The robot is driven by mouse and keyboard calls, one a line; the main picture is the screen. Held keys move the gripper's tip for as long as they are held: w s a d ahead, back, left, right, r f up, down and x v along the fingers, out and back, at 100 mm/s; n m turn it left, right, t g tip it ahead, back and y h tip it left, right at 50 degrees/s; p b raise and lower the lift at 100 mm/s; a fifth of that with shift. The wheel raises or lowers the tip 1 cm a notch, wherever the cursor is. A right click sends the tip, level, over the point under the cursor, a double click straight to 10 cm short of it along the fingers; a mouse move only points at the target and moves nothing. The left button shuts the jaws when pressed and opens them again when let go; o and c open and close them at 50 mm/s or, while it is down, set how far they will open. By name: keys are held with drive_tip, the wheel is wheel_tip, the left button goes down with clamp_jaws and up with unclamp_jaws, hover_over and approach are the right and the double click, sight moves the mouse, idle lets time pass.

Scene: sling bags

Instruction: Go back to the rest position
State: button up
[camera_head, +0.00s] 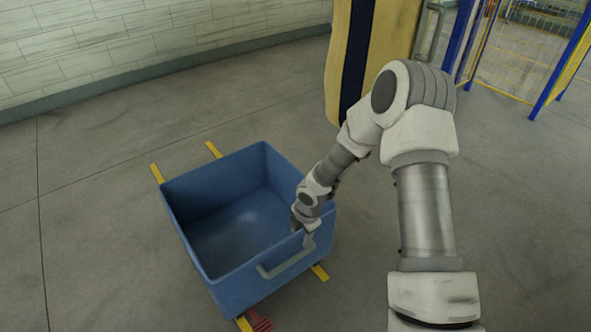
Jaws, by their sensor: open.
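My arm reaches from the lower right up to a bent elbow and then down to the left. My gripper (298,224) is at its end, low over the right rim of a blue bin (185,232). The gripper is open, but its fingers are small, dark and partly hidden. I cannot tell whether it touches the rim. I see nothing held in it. The bin is open-topped and looks empty, with a grey handle (287,259) on its near right side.
A large tan bag-like shape (402,28) with a dark stripe stands behind my arm. Yellow floor marks (157,173) surround the bin. A red object (260,321) shows at the bottom edge. A blue-framed fence (562,65) is at upper right. Floor left of the bin is clear.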

drive_tip(key=s+d+r+m+t+h, duration=0.1)
drive_tip(key=d+r+m, duration=0.25)
drive_tip(key=r, duration=0.45)
drive_tip(key=s+d+r+m+h, duration=0.1)
drive_tip(key=s+d+r+m, duration=0.2)
drive_tip(key=r, duration=0.6)
drive_tip(key=d+r+m+t+h, duration=0.1)
drive_tip(key=d+r+m, duration=0.25)
drive_tip(key=r, duration=0.45)
drive_tip(key=s+r+m+t+y, duration=0.1)
drive_tip(key=s+r+m, duration=0.6)
drive_tip(key=s, duration=0.3)
drive_tip(key=s+r+m+t+y, duration=0.1)
drive_tip(key=s+r+m, duration=0.6)
drive_tip(key=s, duration=0.3)
wheel_tip(320, 180, up, 17)
drive_tip(key=p, duration=1.7)
drive_tip(key=shift+s+m, duration=0.35)
drive_tip(key=shift+m, duration=0.05)
drive_tip(key=shift+a+r, duration=0.1)
drive_tip(key=shift+a, duration=0.05)
